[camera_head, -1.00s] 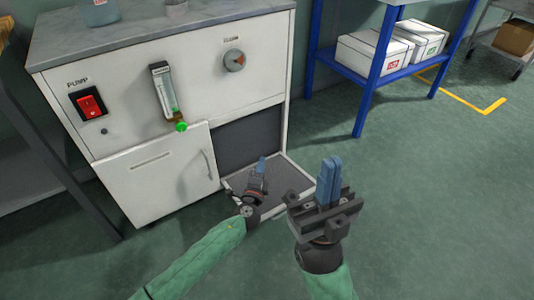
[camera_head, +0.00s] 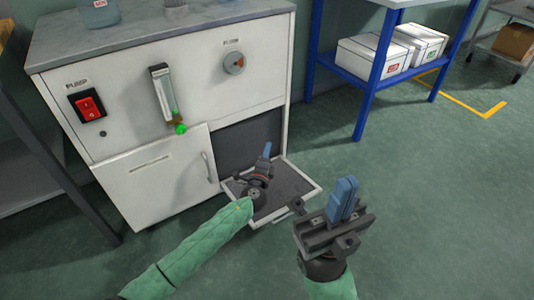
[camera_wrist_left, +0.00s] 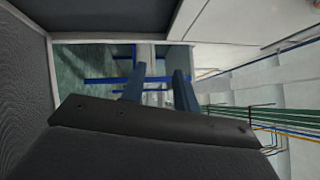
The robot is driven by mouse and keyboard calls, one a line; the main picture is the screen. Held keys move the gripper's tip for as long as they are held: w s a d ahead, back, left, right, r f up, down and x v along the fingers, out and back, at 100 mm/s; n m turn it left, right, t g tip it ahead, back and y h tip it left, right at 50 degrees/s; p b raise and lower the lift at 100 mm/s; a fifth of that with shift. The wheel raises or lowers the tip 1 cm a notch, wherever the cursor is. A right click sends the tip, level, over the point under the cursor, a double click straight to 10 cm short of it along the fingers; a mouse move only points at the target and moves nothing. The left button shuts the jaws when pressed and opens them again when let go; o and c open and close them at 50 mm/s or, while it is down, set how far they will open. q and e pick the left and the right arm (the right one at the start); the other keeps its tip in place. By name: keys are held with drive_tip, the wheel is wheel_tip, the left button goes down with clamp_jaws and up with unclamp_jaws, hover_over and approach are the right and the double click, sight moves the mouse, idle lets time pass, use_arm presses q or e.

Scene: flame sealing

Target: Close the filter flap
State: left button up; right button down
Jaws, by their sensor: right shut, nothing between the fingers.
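The filter flap (camera_head: 291,181) is a white-framed panel with a dark grey inner face. It hangs open, folded down from the lower right of the white cabinet, below a dark filter opening (camera_head: 247,145). My left gripper (camera_head: 267,150) is above the flap's inner face, in front of the opening; contact cannot be told. In the left wrist view, its two blue fingers (camera_wrist_left: 160,75) stand apart with nothing between them. A dark grey panel with a pale edge fills the left of that view. My right gripper (camera_head: 344,190) is shut and empty, to the right of the flap.
The cabinet (camera_head: 205,90) carries a red pump switch (camera_head: 88,104), a flow meter (camera_head: 164,93) and a dial (camera_head: 234,63). A closed door (camera_head: 155,180) is left of the flap. A blue shelf (camera_head: 365,75) stands behind right. The green floor (camera_head: 440,200) at right is clear.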

use_arm(q)
clamp_jaws()
idle(1.5)
